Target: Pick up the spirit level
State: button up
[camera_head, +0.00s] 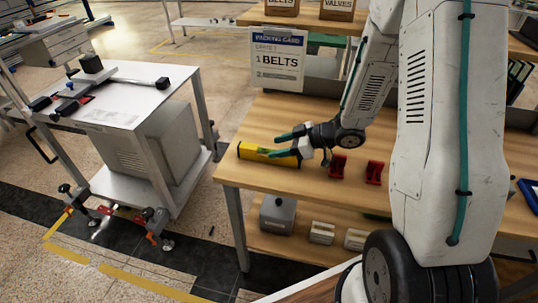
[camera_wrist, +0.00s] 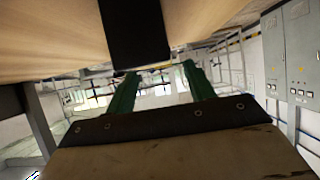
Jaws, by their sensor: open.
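The yellow spirit level (camera_head: 250,152) lies on the wooden workbench (camera_head: 263,122) near its left front corner in the head view. My gripper (camera_head: 276,146) is open, with its two teal fingers at the level, over its right part. Whether they touch it cannot be told. In the wrist view my gripper (camera_wrist: 160,72) shows two green fingers apart. A dark block (camera_wrist: 136,35), probably the level's end, stands just beyond the fingertips by the bench surface. The fingers and wrist hide part of the level in the head view.
Two red blocks (camera_head: 338,164) (camera_head: 374,172) sit right of my gripper. A "BELTS" card (camera_head: 277,60) stands at the bench's back. A grey box (camera_head: 278,214) is on the lower shelf. A white cart (camera_head: 130,85) with tools stands left, across a floor gap.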

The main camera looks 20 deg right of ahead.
aim_at(270, 149)
jog(key=x, duration=0.4)
jog(key=shift+s, duration=0.1)
grip_shut()
